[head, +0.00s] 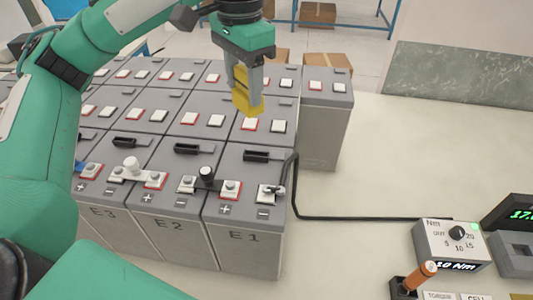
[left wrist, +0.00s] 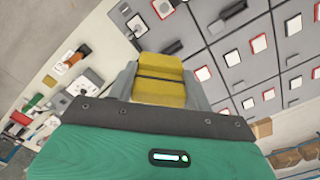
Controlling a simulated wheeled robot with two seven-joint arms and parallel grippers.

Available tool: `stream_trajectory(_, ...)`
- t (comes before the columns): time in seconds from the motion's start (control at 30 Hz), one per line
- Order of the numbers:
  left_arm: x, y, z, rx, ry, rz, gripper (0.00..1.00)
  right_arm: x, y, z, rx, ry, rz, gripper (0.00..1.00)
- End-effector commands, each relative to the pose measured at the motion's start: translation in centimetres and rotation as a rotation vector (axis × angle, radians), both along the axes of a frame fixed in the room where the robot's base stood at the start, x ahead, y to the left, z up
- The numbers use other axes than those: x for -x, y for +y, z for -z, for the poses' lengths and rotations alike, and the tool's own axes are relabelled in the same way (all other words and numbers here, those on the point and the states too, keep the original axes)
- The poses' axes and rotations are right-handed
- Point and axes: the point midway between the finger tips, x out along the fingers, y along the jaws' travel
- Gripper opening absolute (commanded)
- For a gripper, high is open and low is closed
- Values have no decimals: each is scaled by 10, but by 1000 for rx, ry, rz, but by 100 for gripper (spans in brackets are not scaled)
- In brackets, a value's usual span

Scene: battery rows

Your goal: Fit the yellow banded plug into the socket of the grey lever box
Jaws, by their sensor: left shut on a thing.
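The yellow plug (head: 247,103) is held upright between the fingers of my left gripper (head: 246,88), which is shut on it. My right gripper is not in view.
Rows of grey batteries (head: 250,215) fill the left and middle. A black cable (head: 350,218) runs from the E1 terminal to a grey Nm dial box (head: 447,243). An orange-handled tool (head: 425,273) stands in front. The pale table (head: 400,160) is clear between them.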

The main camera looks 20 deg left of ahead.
Motion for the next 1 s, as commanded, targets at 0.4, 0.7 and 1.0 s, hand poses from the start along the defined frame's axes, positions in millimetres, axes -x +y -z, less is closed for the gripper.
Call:
stream_trajectory(0.4, 1, 0, 42, 0, 4, 1, 26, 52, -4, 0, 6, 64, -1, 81)
stream_trajectory(0.7, 2, 0, 89, 1, 4, 0, 26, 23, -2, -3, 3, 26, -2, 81)
stream_trajectory(1.0, 2, 0, 134, 2, 3, 1, 26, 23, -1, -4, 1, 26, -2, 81)
